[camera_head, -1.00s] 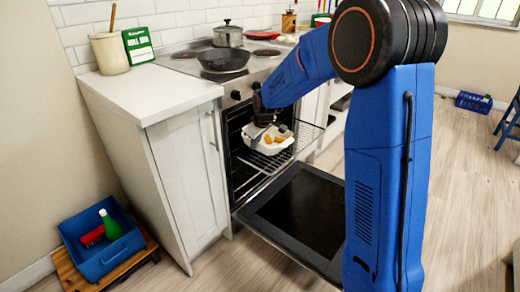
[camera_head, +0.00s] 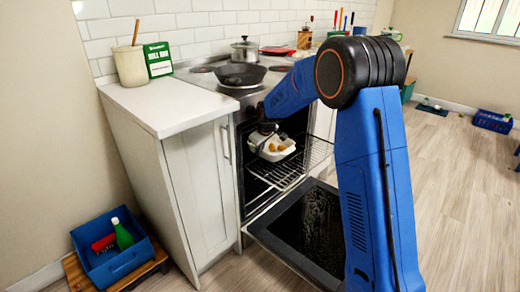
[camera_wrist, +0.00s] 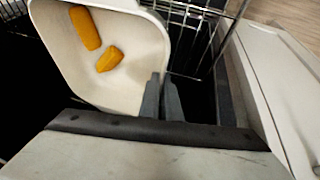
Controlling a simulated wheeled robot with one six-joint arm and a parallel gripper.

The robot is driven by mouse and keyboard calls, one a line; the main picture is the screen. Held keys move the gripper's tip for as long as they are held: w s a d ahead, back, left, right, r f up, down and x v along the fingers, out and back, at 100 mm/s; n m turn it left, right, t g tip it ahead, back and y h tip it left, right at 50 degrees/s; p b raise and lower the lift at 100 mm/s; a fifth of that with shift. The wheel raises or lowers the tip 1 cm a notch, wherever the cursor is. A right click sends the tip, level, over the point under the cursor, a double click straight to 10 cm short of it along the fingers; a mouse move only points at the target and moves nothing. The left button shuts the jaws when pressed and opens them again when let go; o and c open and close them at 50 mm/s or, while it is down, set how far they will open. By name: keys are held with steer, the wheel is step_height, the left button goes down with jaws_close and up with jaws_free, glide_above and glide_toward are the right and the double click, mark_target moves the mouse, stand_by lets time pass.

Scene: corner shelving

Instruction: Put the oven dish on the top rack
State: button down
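The oven dish (camera_head: 285,152) is white and holds a few orange-yellow pieces. It is in the oven mouth, over the wire rack (camera_head: 318,152), which is partly slid out. I cannot tell whether it touches the wires. In the wrist view the dish (camera_wrist: 140,40) fills the upper left, and the rack (camera_wrist: 200,28) shows beyond it. My gripper (camera_wrist: 162,98) has its two dark fingers close together at the dish's near rim, seemingly clamped on it. In the head view my gripper (camera_head: 262,138) is at the dish's left side, partly hidden by my arm.
The oven door (camera_head: 305,230) hangs open below the rack. A white cabinet (camera_head: 200,180) stands just left of the oven. A pan (camera_head: 241,75) and a pot (camera_head: 245,52) are on the hob above. A blue crate (camera_head: 115,262) sits at lower left.

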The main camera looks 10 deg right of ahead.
steer(key=shift+f, duration=0.7)
steer(key=c, duration=2)
jaws_free()
steer(key=shift+f, duration=0.2)
